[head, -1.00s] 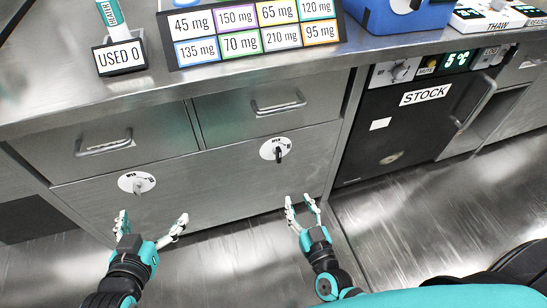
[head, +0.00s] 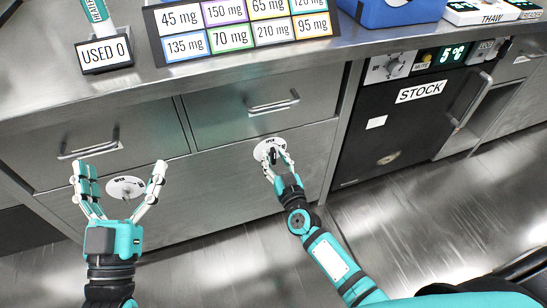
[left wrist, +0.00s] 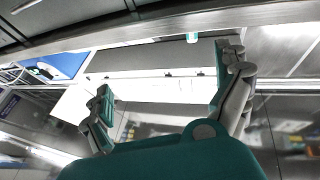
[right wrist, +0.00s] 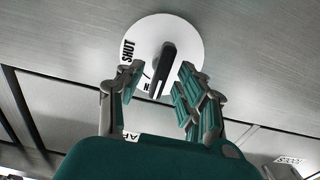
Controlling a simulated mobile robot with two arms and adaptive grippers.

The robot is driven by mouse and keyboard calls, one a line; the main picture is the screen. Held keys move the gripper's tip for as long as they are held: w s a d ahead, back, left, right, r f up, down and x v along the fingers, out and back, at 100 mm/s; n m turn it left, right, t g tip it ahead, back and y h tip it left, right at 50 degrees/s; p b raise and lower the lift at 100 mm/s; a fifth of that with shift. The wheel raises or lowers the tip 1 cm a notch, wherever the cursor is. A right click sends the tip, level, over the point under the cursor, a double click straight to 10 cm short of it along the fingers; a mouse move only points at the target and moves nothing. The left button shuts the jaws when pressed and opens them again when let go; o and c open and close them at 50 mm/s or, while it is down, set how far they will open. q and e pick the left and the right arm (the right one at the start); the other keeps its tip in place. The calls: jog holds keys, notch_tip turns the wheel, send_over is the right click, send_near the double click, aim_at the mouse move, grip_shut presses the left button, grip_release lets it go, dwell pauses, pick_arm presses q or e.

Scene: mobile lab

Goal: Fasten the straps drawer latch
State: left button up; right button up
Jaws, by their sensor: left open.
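Two round white latch plates with dark turn knobs sit on the wide lower drawer front (head: 225,180). The left latch plate (head: 125,188) shows between the fingers of my left gripper (head: 121,172), which is open and empty. In the left wrist view no latch shows between its fingers. My right gripper (head: 277,164) is at the right latch plate (head: 262,150). In the right wrist view its open fingers stand on either side of the lower part of the black knob (right wrist: 161,72); contact cannot be told. "SHUT" is readable there. No straps label is readable.
Two smaller drawers with bar handles (head: 273,106) (head: 88,149) are above. The counter edge (head: 200,80) overhangs them, with a dose label board (head: 160,50) on top. A black STOCK unit (head: 400,120) stands at right. The floor in front is clear.

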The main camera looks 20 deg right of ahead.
pick_arm(q)
jog(key=shift+s+r+t, duration=0.35)
jog(key=shift+r+t, duration=0.15)
jog(key=shift+r, duration=0.25)
pick_arm(e)
jog(key=shift+w, duration=0.7)
jog(key=shift+c, duration=0.4)
grip_shut()
